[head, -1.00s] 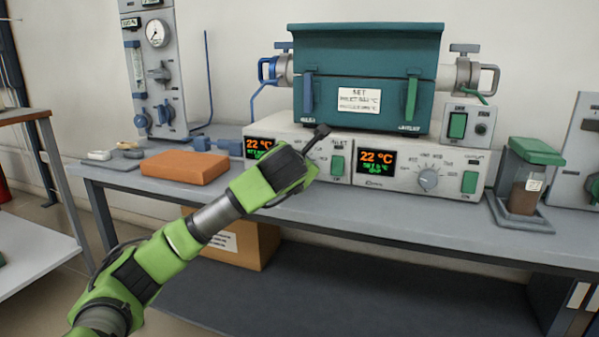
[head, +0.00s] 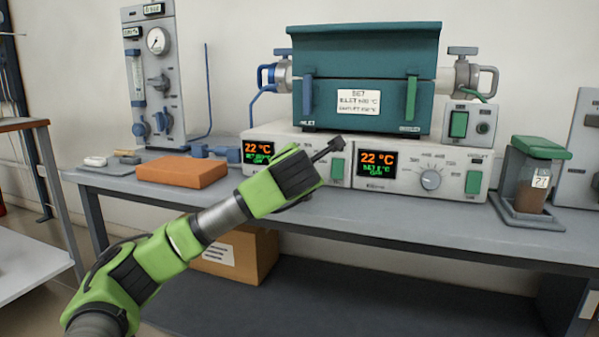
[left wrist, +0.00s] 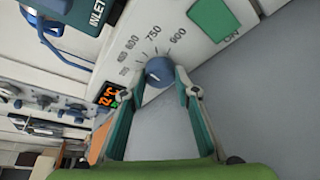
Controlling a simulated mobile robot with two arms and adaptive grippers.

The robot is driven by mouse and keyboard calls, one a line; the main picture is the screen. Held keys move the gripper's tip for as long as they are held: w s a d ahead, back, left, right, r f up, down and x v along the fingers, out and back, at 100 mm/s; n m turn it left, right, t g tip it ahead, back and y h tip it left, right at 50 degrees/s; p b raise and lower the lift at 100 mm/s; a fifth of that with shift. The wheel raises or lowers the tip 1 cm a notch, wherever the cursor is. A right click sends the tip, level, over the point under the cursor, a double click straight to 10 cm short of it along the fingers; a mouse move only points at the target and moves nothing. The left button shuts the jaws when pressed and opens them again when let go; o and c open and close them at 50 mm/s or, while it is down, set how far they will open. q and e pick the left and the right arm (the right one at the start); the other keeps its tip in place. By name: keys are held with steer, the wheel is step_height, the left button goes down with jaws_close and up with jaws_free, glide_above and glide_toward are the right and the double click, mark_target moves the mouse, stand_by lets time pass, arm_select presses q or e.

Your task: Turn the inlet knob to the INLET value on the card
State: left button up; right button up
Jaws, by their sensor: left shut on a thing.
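The card (head: 358,102) on the teal furnace (head: 366,62) has an INLET line and an OUTLET line; its figures are too blurred to read surely. My left gripper (head: 328,149) is at the left control panel below the furnace and hides the inlet knob in the head view. In the left wrist view the blue-grey inlet knob (left wrist: 158,72) sits between the fingertips of my left gripper (left wrist: 160,82), which is shut on it. Printed scale numbers, among them 600 and 750, surround the knob. Its pointer direction is unclear. My right gripper is not in view.
The left display (head: 257,151) reads 22 °C with a small blurred green line. The outlet knob (head: 431,180) and a green switch (head: 473,183) are on the right panel. An orange-brown block (head: 182,171) lies left on the bench. A green-lidded jar (head: 530,185) stands right.

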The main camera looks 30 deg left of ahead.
arm_select(q)
steer(key=o, duration=1.1)
steer(key=shift+s+d, duration=0.1)
steer(key=v, duration=1.1)
steer(key=shift+s+d+r, duration=0.1)
steer(key=shift+s+d, duration=0.05)
steer(key=shift+s, duration=0.2)
